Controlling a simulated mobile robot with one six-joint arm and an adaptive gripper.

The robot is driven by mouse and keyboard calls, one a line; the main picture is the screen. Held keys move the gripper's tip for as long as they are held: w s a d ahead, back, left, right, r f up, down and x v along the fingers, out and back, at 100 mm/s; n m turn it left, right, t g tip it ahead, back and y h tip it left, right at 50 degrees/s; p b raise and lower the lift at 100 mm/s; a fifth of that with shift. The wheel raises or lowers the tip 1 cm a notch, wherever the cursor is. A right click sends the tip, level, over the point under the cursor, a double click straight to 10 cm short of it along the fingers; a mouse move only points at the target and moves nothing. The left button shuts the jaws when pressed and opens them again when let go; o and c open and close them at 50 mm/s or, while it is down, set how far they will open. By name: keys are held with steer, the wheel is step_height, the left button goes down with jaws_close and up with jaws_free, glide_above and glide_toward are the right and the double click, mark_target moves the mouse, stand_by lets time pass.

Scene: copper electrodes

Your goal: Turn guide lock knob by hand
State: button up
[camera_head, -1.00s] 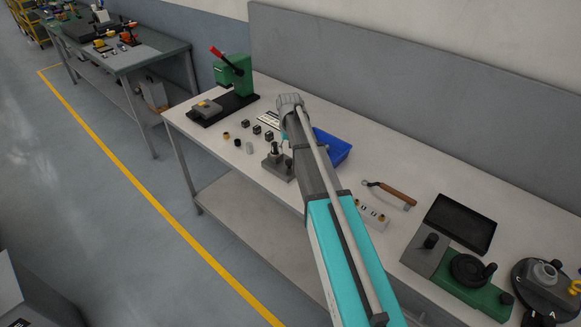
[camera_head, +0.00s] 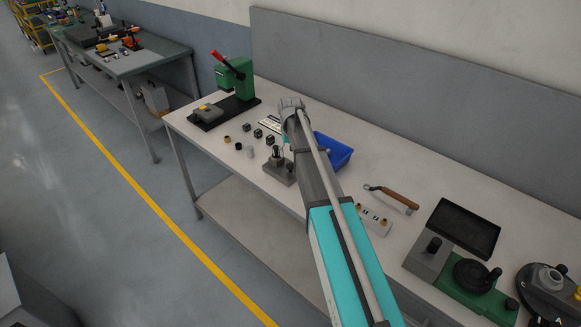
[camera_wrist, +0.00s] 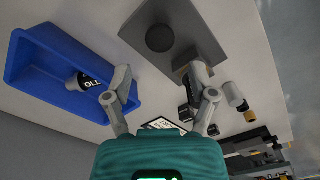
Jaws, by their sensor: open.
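A small grey fixture (camera_head: 277,173) stands near the front edge of the bench, with an upright post and a small dark knob (camera_head: 291,168) on its base. The wrist view shows the fixture's flat grey plate (camera_wrist: 184,22) with a round dark knob (camera_wrist: 159,38) and a grey post (camera_wrist: 198,74). I cannot tell for sure which part is the guide lock. My gripper (camera_wrist: 162,92) is open and empty, its fingers spread. In the picture, its right finger is close to the post; I cannot tell whether they touch. In the head view my arm mostly hides the gripper.
Several small blocks and cylinders lie to the left. A green press (camera_head: 235,78) stands at the far left end. A wooden-handled tool (camera_head: 398,198) and green-based device (camera_head: 467,284) are right.

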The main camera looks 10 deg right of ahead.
mark_target(290, 165)
steer(key=shift+f+b, duration=2.55)
steer(key=shift+f, duration=0.3)
steer(key=shift+f+b, duration=0.3)
steer(key=shift+f, duration=0.05)
steer(key=c, duration=0.8)
steer(key=shift+c, duration=0.2)
